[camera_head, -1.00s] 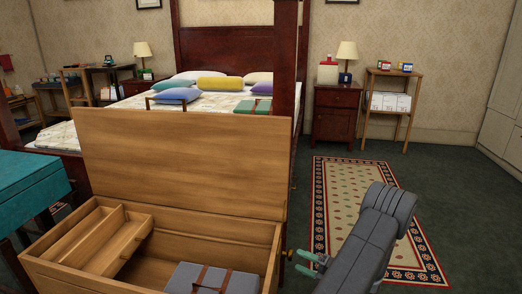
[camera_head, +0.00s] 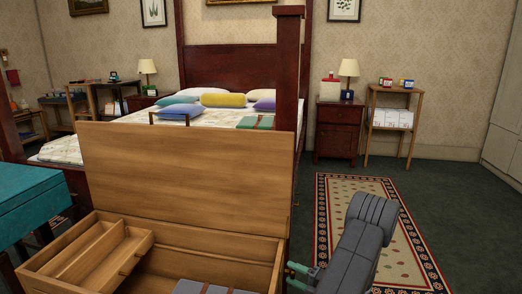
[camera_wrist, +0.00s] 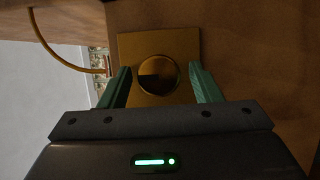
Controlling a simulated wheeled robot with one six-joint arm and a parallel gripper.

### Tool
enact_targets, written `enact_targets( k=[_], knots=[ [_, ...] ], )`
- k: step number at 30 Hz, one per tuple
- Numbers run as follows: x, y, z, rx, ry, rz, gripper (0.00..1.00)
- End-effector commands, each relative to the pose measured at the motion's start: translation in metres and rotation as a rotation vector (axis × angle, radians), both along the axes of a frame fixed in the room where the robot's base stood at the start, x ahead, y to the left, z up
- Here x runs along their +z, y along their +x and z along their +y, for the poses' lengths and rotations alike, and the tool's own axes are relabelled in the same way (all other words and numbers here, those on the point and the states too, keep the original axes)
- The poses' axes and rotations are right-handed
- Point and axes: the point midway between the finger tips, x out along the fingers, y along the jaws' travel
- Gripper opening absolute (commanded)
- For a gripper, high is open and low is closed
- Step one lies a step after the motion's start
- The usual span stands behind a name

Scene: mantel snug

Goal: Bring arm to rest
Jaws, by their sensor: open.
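My gripper (camera_head: 300,272) shows low in the head view, at the right side of an open wooden chest (camera_head: 262,246). Its green fingers are apart in the wrist view (camera_wrist: 160,88). A round brass knob (camera_wrist: 157,74) on a square brass plate (camera_wrist: 185,46) sits between and beyond the fingers, on the wood. My grey arm reaches down to the gripper from the right.
The chest's lid (camera_head: 185,175) stands raised. Inside are a wooden tray (camera_head: 125,250) and a grey case (camera_head: 205,287). A teal-topped table (camera_head: 30,205) is at left, a bed (camera_head: 170,120) behind. A patterned rug (camera_head: 340,200) lies on open floor at right.

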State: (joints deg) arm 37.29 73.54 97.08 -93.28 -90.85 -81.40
Motion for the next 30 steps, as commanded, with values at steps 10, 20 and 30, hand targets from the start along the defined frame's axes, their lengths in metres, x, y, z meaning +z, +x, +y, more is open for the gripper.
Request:
enact_targets(
  k=[10, 20, 30],
  knots=[
    [0.002, -0.03, -0.047, -0.006, 0.001, -0.001, 0.58],
    [0.001, -0.062, -0.093, -0.005, 0.001, -0.001, 0.58],
    [-0.003, -0.055, -0.08, 0.003, 0.001, 0.001, 0.58]
  ],
)
